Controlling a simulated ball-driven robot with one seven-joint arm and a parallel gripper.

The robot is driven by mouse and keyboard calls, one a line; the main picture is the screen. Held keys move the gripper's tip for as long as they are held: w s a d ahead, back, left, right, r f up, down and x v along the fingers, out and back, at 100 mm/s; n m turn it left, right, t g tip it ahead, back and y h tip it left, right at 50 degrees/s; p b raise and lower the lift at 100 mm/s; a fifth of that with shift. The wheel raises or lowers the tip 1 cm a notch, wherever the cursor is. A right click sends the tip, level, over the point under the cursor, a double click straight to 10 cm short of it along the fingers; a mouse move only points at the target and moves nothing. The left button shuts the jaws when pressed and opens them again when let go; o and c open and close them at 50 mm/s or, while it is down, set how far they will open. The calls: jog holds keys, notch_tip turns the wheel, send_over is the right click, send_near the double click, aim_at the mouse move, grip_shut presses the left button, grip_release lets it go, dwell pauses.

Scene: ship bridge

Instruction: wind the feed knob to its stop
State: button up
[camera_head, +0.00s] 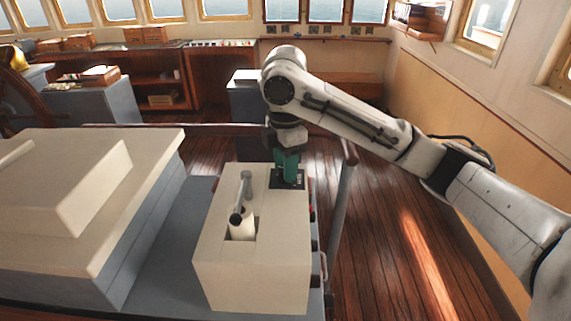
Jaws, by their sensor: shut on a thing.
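A cream box-shaped console (250,275) stands in the middle front, with a dark square plate (297,181) at the far right corner of its top. My gripper (287,168) comes straight down over this plate, with green parts showing at its lower end. It is shut on the feed knob, just above the plate. The knob is mostly hidden by the gripper, so its turned position cannot be told. A grey lever (242,195) leans out of a slot in the console's top, left of my gripper.
A large stepped cream block (75,190) stands at left on a grey-blue base. A grey post with rail (343,195) stands close right of the console. Wooden floor (400,250) is clear at right. Shelves and a control desk line the back.

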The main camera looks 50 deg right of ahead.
jog(key=m, duration=0.5)
jog(key=shift+m, duration=0.3)
jog(key=m, duration=2.9)
jog(key=shift+m, duration=0.4)
jog(key=shift+r+m, duration=0.1)
jog(key=shift+m, duration=2.1)
